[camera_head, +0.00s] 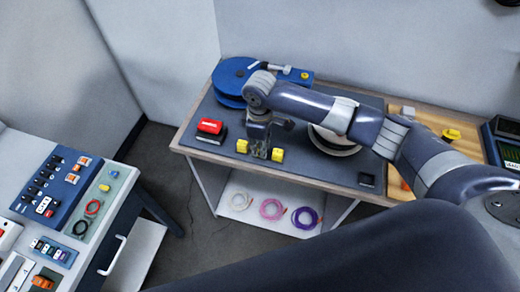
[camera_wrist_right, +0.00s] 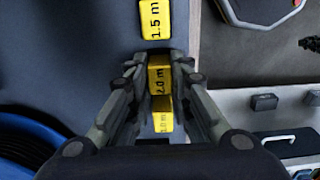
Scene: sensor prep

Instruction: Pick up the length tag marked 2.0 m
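The length tag marked 2.0 m (camera_wrist_right: 159,80) is a small yellow block. In the right wrist view it sits between the fingertips of my right gripper (camera_wrist_right: 160,67), which press close on both its sides. In the head view my right gripper (camera_head: 259,151) points down at the table's front edge and hides most of this tag. I cannot tell whether the tag is off the table. The yellow 1.5 m tag (camera_wrist_right: 155,19) lies beyond the fingertips. Another yellow tag (camera_wrist_right: 161,118), its figure blurred, shows between the fingers. My left gripper is out of view.
On the table (camera_head: 190,135) are a red-topped block (camera_head: 211,128), a blue reel (camera_head: 229,80) and a round pale-rimmed item (camera_head: 333,147) partly under my arm. Coloured cable coils (camera_head: 271,209) lie on the shelf below. A panel workbench (camera_head: 118,190) stands at left.

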